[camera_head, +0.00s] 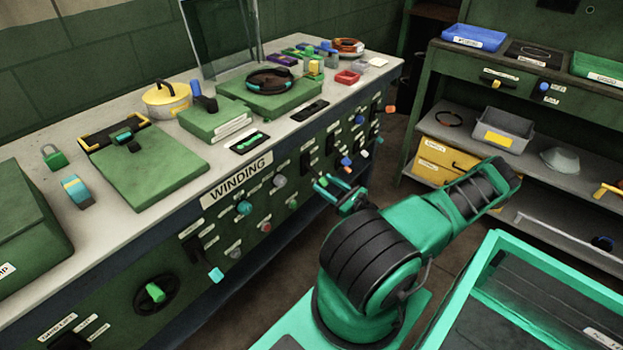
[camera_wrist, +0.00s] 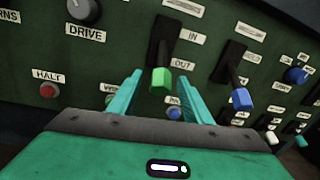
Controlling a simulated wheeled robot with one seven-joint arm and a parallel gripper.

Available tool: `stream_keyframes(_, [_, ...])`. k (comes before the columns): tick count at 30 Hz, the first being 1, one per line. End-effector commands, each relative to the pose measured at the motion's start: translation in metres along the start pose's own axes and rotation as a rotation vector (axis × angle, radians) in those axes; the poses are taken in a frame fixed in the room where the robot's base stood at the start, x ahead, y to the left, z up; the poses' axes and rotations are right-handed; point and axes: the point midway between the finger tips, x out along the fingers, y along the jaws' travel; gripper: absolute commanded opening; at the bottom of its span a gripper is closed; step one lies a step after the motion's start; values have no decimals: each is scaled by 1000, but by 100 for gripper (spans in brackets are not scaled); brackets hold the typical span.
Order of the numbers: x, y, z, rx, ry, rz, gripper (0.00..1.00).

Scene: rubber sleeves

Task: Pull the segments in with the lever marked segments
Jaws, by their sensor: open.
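In the wrist view, a lever with a green knob (camera_wrist: 161,80) comes out of a black slot marked IN above and OUT below. The knob is at the lower, OUT end. The plate above this slot is too blurred to read, so I cannot tell if it says segments. My gripper (camera_wrist: 157,92) is open, its two teal fingers reaching toward the panel on either side of the knob. I cannot tell whether they touch it. In the head view my gripper (camera_head: 326,184) is in front of the WINDING panel.
A second lever with a blue knob (camera_wrist: 241,98) hangs close on the right. A grey DRIVE dial (camera_wrist: 83,10) and a red HALT button (camera_wrist: 49,90) are on the left. The green bench (camera_head: 205,205) stands left of my arm; shelves (camera_head: 480,130) stand right.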

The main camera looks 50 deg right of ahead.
Motion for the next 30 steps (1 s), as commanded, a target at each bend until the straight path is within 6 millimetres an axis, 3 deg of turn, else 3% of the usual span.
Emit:
stream_keyframes(3, [22,0,0,-2,0,1,45])
stream_keyframes(10, [53,-1,0,-2,1,-1,45])
stream_keyframes(24, [64,-1,0,-1,1,-2,45])
stream_keyframes(30, [64,-1,0,-1,1,-1,0])
